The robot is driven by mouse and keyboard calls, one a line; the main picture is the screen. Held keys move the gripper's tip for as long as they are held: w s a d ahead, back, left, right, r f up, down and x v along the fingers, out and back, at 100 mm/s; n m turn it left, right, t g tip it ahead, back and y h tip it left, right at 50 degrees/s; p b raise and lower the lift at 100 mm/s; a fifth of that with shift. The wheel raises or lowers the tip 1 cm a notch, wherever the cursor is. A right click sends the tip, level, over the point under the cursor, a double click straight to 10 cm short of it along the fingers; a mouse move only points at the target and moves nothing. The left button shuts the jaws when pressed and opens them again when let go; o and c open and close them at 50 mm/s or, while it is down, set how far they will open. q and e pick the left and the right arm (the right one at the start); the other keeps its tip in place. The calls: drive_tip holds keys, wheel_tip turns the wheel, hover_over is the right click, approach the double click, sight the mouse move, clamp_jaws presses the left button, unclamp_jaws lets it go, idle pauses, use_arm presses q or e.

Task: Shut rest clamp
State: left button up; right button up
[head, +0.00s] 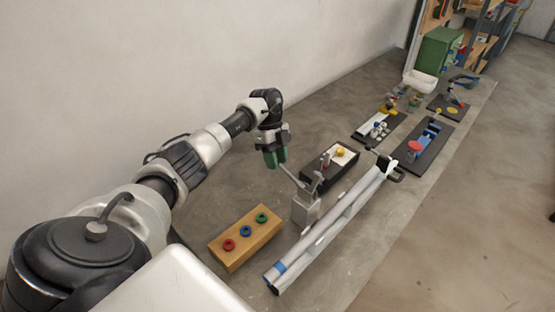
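A long silver frame tube (335,222) with a blue band at its near end lies along the bench. A grey rest block (305,207) stands beside it, with a clamp lever (291,177) sticking up to the upper left. A second dark clamp (387,167) sits at the tube's far end. My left gripper (276,158) hangs just above and left of the lever's tip, with its green fingers pointing down. The gap between the fingers is too small to read, and I cannot tell whether they touch the lever. My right gripper is not in view.
A wooden block (245,238) with red, blue and green rings stands at the near left. A black tray (329,167) with a yellow part lies behind the rest. Other trays, such as one with a red knob (414,146), lie farther right. A wall bounds the bench on the left.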

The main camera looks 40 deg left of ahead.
use_arm(q)
drive_tip(key=shift+s+d+f, duration=0.1)
drive_tip(key=shift+d+f, duration=0.15)
drive_tip(key=shift+f, duration=0.45)
drive_tip(key=shift+c, duration=0.8)
clamp_jaws()
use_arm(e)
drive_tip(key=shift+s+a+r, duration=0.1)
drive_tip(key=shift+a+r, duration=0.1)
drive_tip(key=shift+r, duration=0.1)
